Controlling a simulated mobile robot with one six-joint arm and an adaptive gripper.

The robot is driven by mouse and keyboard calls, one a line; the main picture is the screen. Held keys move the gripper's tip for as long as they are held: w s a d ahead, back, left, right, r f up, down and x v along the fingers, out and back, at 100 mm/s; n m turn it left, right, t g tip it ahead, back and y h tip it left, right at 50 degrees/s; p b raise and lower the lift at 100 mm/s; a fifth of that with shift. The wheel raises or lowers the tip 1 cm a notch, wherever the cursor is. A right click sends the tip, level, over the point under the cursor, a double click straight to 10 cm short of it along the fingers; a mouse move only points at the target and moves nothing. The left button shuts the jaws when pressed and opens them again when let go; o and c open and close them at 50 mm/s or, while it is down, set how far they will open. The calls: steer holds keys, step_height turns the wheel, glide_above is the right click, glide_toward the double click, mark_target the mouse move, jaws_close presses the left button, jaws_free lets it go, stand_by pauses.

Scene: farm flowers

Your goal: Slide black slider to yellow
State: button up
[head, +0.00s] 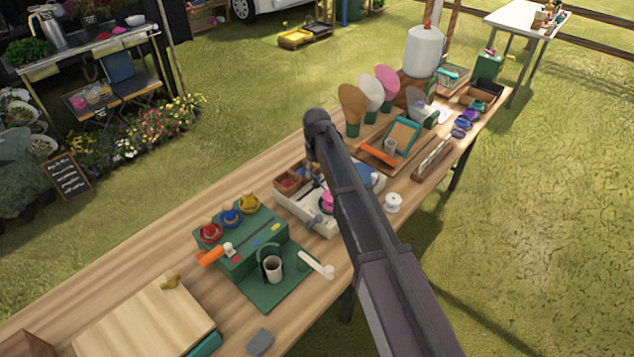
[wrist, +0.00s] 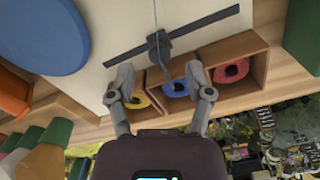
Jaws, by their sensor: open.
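The black slider (wrist: 159,44) sits near the middle of a dark straight rail (wrist: 208,25) on a white board (wrist: 110,20) in the wrist view. Beyond the rail is a row of wooden compartments holding a yellow ring (wrist: 137,97), a blue ring (wrist: 176,86) and a red ring (wrist: 232,71), from left to right. My gripper (wrist: 162,88) is open and empty, its fingertips apart over the yellow and blue compartments. The slider shows between and beyond the fingertips; I see no contact. In the head view my arm hides most of the board (head: 320,222).
A blue disc (wrist: 40,35) lies left of the rail in the wrist view. In the head view, a green box with coloured knobs (head: 238,247) stands left of the board. A white spool (head: 393,202) and a wooden tray (head: 377,155) are nearby on the long table.

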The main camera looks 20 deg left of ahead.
mark_target(317, 182)
steer(key=shift+f+b, duration=0.95)
steer(key=shift+f, duration=0.35)
steer(key=shift+c, duration=0.2)
jaws_close()
